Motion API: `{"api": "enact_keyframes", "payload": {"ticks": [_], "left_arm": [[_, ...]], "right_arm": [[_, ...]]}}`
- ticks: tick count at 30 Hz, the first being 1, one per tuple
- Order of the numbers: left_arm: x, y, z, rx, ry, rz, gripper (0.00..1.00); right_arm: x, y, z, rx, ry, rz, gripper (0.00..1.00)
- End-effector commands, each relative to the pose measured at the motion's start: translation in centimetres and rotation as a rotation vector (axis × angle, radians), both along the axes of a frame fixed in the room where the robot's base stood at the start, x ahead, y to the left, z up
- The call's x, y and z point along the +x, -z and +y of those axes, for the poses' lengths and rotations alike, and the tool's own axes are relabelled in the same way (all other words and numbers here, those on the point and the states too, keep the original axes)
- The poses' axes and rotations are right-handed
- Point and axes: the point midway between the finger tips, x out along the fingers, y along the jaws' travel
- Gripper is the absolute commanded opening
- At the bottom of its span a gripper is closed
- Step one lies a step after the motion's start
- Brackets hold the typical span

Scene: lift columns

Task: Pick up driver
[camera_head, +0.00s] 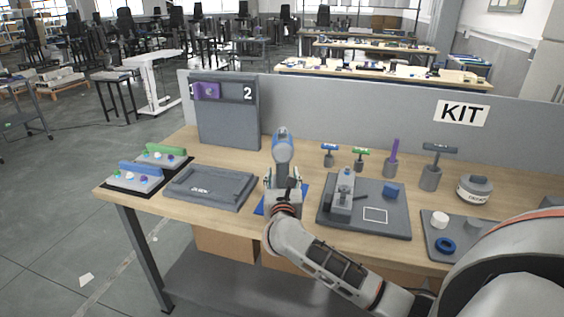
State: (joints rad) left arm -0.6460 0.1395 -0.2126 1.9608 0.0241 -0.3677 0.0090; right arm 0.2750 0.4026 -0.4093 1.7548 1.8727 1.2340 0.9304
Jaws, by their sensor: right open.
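The driver (283,146), a tool with a rounded grey and blue top, stands upright near the middle of the table. Its lower part is hidden behind my right gripper (284,177). My right arm comes in from the lower right, and this gripper is open, with a finger on each side of the driver's lower part. I cannot tell whether the fingers touch it. A blue mat (264,204) shows beneath, partly covered by the gripper. My left gripper is not in view.
A grey tray (210,189) lies left of the gripper. A grey fixture plate (387,229) lies to the right, with several T-handled tools behind it. An upright panel (228,125) stands at the back left.

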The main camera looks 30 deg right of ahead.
Motion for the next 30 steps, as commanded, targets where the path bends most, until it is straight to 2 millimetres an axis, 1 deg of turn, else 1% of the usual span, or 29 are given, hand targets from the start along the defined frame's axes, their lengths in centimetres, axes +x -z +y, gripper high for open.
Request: {"api": "enact_keyframes", "payload": {"ticks": [1,3,6,14,15,17,18,19,20,22,30], "left_arm": [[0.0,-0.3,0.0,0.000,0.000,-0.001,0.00],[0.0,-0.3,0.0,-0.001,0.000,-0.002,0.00],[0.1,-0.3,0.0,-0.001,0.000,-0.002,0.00],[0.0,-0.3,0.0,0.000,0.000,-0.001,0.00],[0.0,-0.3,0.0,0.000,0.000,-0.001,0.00],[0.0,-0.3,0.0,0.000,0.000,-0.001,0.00],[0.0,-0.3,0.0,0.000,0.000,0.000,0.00],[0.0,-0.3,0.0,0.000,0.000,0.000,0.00],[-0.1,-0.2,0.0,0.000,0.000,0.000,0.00],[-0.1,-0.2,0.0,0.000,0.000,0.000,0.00],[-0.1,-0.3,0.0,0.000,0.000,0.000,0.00]], "right_arm": [[0.7,-0.3,-0.6,-0.005,0.002,-0.002,0.47],[1.4,-0.1,-0.9,-0.004,0.000,0.000,0.47],[2.0,-0.1,-1.3,-0.002,0.000,0.000,0.47],[2.1,0.0,-1.4,-0.002,0.000,0.001,0.47],[2.1,0.0,-1.4,-0.002,0.000,0.001,0.37],[2.1,0.0,-1.4,-0.002,0.000,0.001,0.21],[2.1,0.0,-1.4,-0.002,0.000,0.001,0.11],[2.1,0.0,-1.4,-0.002,0.000,0.001,0.03],[2.1,0.0,-1.4,-0.002,0.000,0.000,0.00],[2.2,-0.4,-1.4,-0.005,-0.001,-0.006,0.00],[2.2,-0.7,-1.4,-0.005,0.000,-0.006,0.00]]}}
